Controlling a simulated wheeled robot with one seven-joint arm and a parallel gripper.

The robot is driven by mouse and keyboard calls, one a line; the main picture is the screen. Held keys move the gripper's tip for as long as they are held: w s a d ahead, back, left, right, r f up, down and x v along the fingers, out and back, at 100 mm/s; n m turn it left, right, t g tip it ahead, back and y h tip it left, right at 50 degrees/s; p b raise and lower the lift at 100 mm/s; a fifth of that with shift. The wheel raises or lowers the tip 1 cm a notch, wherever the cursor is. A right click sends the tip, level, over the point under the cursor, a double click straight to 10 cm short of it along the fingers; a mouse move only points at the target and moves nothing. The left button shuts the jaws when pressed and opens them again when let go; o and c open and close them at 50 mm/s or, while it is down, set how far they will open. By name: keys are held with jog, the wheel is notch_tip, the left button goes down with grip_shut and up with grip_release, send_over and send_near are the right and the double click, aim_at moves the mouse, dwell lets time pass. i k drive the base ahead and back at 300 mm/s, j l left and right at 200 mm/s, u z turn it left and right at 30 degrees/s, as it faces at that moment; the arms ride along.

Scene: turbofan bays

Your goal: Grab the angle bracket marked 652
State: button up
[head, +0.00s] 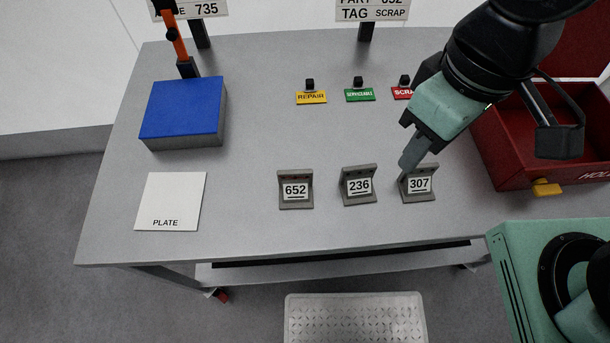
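The angle bracket marked 652 (295,190) is a grey L-shaped piece standing on the table with its white label facing the front edge. It is the leftmost of three alike brackets in a row. The bracket marked 236 (358,186) is in the middle and the one marked 307 (419,184) is on the right. My gripper (409,163) comes in from the upper right, pointing down. Its tip overlaps the upper left of bracket 307 in the picture; I cannot tell whether they touch. The finger gap is hidden, and bracket 652 is clear of my gripper.
A blue-topped block (182,107) and a white plate marked PLATE (170,201) are at left. REPAIR (311,98), green (360,95) and red (402,93) tags lie behind the brackets. A red HOLD bin (512,150) is at right. A metal step (355,318) stands in front.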

aim_at(295, 186)
jog(key=k+j+z, duration=0.5)
jog(key=j, duration=0.35)
jog(key=k+j+z, duration=0.5)
jog(key=k+j, duration=0.15)
